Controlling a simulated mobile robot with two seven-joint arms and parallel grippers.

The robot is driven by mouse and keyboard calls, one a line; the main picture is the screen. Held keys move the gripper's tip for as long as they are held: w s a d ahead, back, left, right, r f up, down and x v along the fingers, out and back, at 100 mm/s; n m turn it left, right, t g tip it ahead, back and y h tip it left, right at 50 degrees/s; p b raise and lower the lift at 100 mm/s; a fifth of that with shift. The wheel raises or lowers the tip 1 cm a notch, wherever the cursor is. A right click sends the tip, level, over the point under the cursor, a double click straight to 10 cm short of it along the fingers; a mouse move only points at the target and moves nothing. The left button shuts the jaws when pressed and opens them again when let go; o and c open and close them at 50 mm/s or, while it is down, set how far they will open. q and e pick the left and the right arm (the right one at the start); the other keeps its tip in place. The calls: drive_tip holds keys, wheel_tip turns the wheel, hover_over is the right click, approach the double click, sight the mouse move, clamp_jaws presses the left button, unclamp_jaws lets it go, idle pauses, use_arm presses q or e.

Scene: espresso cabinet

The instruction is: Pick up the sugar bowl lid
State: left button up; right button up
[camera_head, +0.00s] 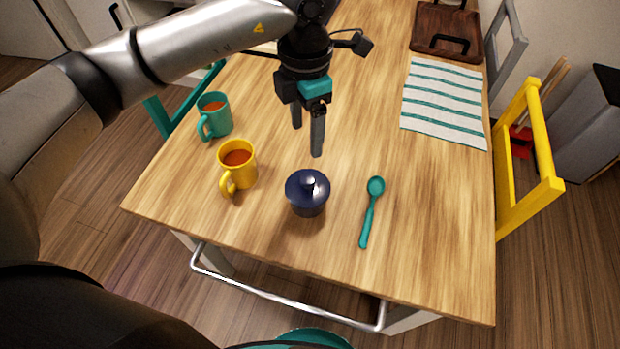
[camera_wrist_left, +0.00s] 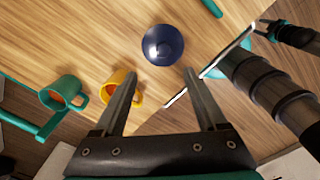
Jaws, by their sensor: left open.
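The sugar bowl (camera_head: 307,206) is dark blue and stands upright near the front edge of the wooden table. Its blue lid (camera_head: 298,183) with a round knob on top sits on it. In the left wrist view the lid (camera_wrist_left: 163,45) is seen from above, beyond the fingertips. My left gripper (camera_head: 307,140) is open and empty. It points down over the table, behind the bowl and apart from it. What looks like my right gripper (camera_wrist_left: 285,33) is at the right edge of the left wrist view, with its fingers too small to judge.
A yellow mug (camera_head: 243,174) and a teal mug (camera_head: 220,124) stand left of the bowl. A teal spoon (camera_head: 368,215) lies to its right. A striped cloth (camera_head: 445,103) and a wooden tray (camera_head: 425,35) are farther back right. A metal rail (camera_head: 290,299) runs along the front.

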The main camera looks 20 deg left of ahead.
use_arm(q)
hover_over(307, 179)
wheel_tip(307, 179, down, 7)
drive_tip(key=shift+w+r+b, duration=0.15)
drive_tip(key=shift+r+b, duration=0.05)
drive_tip(key=shift+b, duration=0.15)
drive_tip(key=shift+f, duration=0.65)
wheel_tip(307, 179, down, 4)
drive_tip(key=shift+f+b, duration=0.25)
drive_tip(key=shift+b, duration=0.15)
use_arm(e)
drive_tip(key=shift+s+f, duration=0.1)
drive_tip(key=shift+f, duration=0.75)
use_arm(q)
clamp_jaws()
use_arm(e)
drive_tip(key=shift+s, duration=0.15)
